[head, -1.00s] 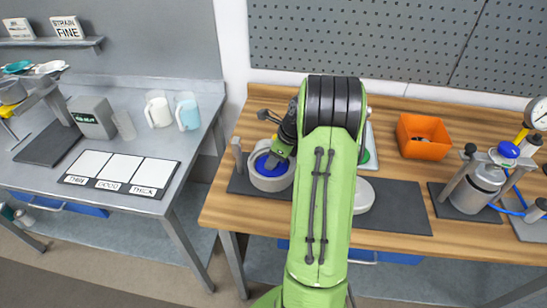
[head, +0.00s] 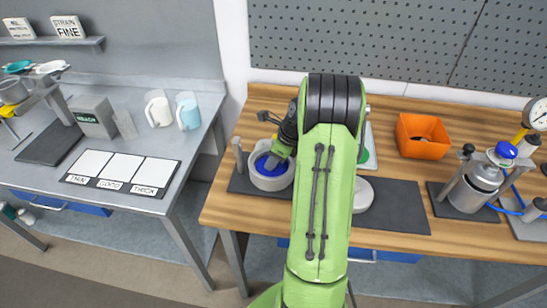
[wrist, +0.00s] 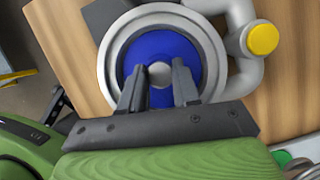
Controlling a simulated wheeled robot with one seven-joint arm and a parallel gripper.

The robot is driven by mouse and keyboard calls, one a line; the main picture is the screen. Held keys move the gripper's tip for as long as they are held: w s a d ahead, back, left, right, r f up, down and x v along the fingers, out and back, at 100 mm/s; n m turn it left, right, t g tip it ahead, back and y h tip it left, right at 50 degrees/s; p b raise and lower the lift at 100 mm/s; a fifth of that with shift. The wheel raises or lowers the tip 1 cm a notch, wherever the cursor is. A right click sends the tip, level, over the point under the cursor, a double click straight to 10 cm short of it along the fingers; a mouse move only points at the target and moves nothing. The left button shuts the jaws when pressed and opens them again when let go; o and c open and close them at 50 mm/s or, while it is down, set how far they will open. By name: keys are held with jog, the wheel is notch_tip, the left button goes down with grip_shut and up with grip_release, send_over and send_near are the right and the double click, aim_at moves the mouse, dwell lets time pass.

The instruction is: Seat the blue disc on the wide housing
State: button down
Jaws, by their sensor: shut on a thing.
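In the head view the disc (head: 262,164) shows as blue inside the pale housing (head: 270,183), and my arm hides part of the area to the right.
A grey pipe with a yellow cap (wrist: 262,38) stands beside the housing. A second pale round part (head: 364,195) sits on the dark mat (head: 405,205). An orange bin (head: 422,137) and a metal canister (head: 483,178) stand to the right.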

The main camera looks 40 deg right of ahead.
dwell(0.3)
jog(key=c, duration=0.7)
grip_release()
jog(key=shift+c, duration=0.2)
jog(key=shift+r, duration=0.1)
jog(key=p+v, duration=0.4)
jog(key=v, duration=1.1)
jog(key=shift+r, duration=0.25)
jog(key=shift+s, duration=0.15)
